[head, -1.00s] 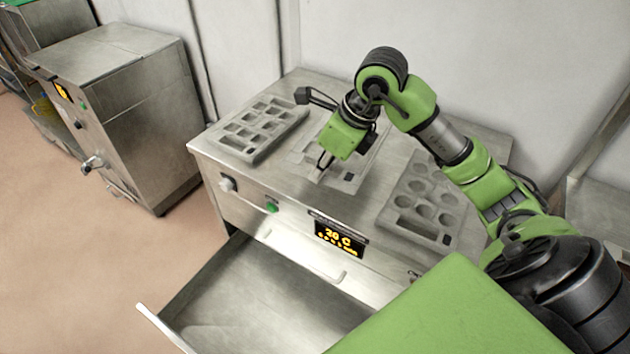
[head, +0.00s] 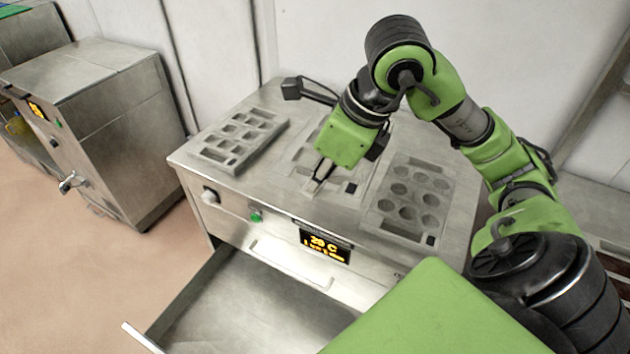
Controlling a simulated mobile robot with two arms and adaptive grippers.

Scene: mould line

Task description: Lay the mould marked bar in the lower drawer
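Three grey moulds lie on top of the steel cabinet. The left mould (head: 236,141) has squarish cavities, and the right mould (head: 410,197) has round ones. The middle mould (head: 338,201) is largely hidden by my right gripper, so its cavities and mark cannot be read. My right gripper (head: 318,180) points down at the middle mould's front part. Its fingertips look close together, but whether they grip the mould is unclear. A drawer (head: 240,305) stands pulled out low on the cabinet, and the visible part of its floor is bare. My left gripper is not in view.
The steel cabinet (head: 190,160) has a knob, a green button and a lit display (head: 325,246) on its front. A shut front with a handle (head: 290,265) sits above the open drawer. A second steel cabinet (head: 110,130) stands at the left, with open floor between.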

